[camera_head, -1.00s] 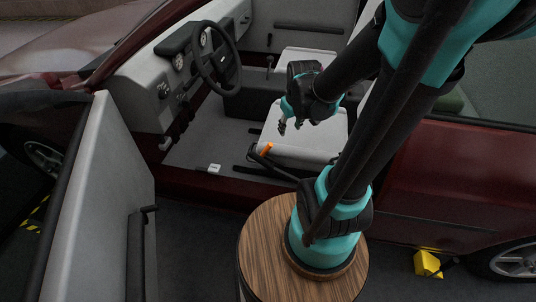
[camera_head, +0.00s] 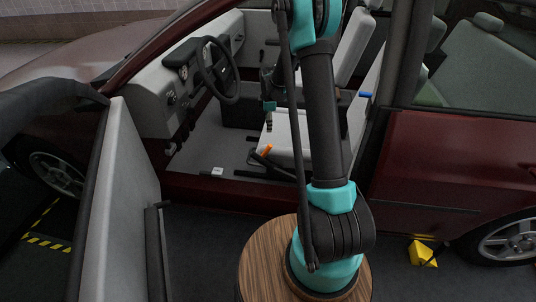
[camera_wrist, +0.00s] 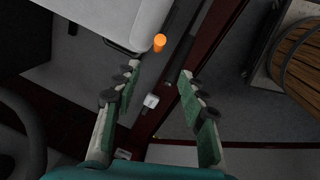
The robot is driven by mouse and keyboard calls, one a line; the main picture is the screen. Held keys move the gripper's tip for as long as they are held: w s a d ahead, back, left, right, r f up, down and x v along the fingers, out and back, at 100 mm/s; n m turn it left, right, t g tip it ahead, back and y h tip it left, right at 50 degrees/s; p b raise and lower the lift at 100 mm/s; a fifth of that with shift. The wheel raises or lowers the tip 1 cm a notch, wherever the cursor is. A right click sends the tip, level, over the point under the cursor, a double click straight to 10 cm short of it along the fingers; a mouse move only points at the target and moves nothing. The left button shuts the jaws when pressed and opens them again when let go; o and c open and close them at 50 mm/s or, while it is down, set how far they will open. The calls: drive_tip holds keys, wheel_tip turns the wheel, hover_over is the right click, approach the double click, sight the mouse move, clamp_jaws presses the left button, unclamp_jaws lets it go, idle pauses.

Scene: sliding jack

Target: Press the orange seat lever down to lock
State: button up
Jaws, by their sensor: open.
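The orange seat lever (camera_head: 267,150) sticks up at the near front corner of the light grey seat (camera_head: 283,137), inside the open car doorway. In the wrist view the lever's orange end (camera_wrist: 160,41) shows beside the seat cushion edge (camera_wrist: 125,22), beyond my fingertips and between their lines. My gripper (camera_head: 269,125) hangs pointing down above the front of the seat, apart from the lever. In the wrist view my gripper (camera_wrist: 157,75) is open with its two fingers wide apart and nothing between them. My arm hides part of the seat in the head view.
The steering wheel (camera_head: 218,70) and dashboard (camera_head: 172,85) are left of the seat. The open car door (camera_head: 115,185) stands at the left. A small white block (camera_head: 217,171) is on the car floor near the sill. A blue handle (camera_head: 365,95) is by the seat back. A yellow object (camera_head: 421,253) lies outside.

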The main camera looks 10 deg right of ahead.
sight(267, 149)
drive_tip(key=shift+n, duration=0.3)
drive_tip(key=w+f, duration=0.1)
drive_tip(key=f, duration=0.5)
drive_tip(key=w+f, duration=0.1)
drive_tip(key=f, duration=1.1)
drive_tip(key=shift+w+f, duration=0.15)
drive_tip(key=shift+w, duration=0.25)
clamp_jaws()
drive_tip(key=shift+a, duration=0.15)
